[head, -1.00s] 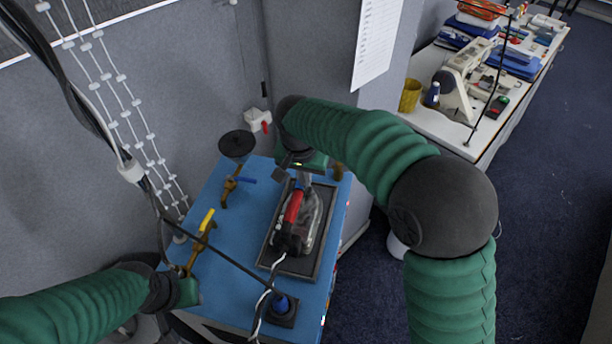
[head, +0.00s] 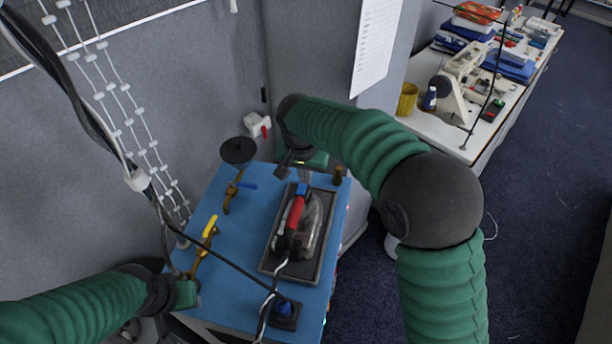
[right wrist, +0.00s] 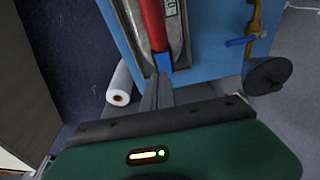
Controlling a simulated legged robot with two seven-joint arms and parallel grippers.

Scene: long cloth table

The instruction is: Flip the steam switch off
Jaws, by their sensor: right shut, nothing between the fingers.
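A steam iron (head: 311,225) with a red handle (head: 294,212) lies on a dark rest on the blue table. A blue part (head: 303,189) is at the handle's far end; it also shows in the right wrist view (right wrist: 162,62). I cannot tell for sure that it is the steam switch. My right gripper (head: 304,174) is shut and empty, its fingertips close by the blue part; whether they touch is unclear. In the right wrist view its fingers (right wrist: 157,92) are together. My left gripper (head: 187,292) is at the table's left edge; its fingers cannot be made out.
A yellow-handled valve (head: 209,227) and a blue-handled valve (head: 243,185) stand left of the iron. A white box with a red lever (head: 258,126) is on the wall behind. A blue knob (head: 284,308) and cables are in front. A white sewing table (head: 450,120) stands right.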

